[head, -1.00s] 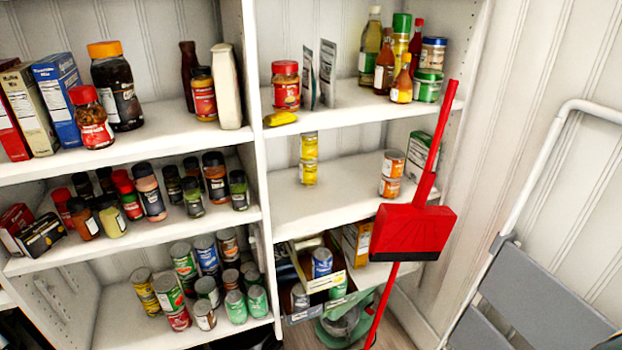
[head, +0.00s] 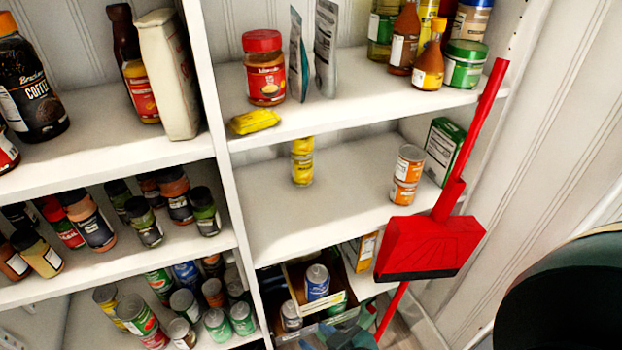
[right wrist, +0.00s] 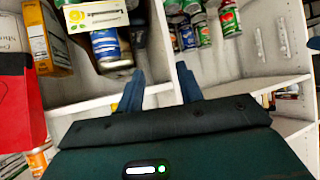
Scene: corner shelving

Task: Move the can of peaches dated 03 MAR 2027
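Two orange-labelled cans are stacked on the right of the middle shelf; the upper can (head: 409,161) and lower can (head: 403,192) both show. Two yellow cans (head: 302,162) are stacked further left on that shelf. The labels and dates are too small to read, so I cannot tell which can is the peaches dated 03 MAR 2027. My right gripper (head: 342,334) is low, below the middle shelf and in front of the crate. In the right wrist view its two blue fingers (right wrist: 160,90) are spread with nothing between them. My left gripper is not in view.
A crate (head: 337,308) below holds a blue can (head: 317,282). A green box (head: 443,150) stands behind the orange cans. The middle shelf's centre (head: 345,195) is clear.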

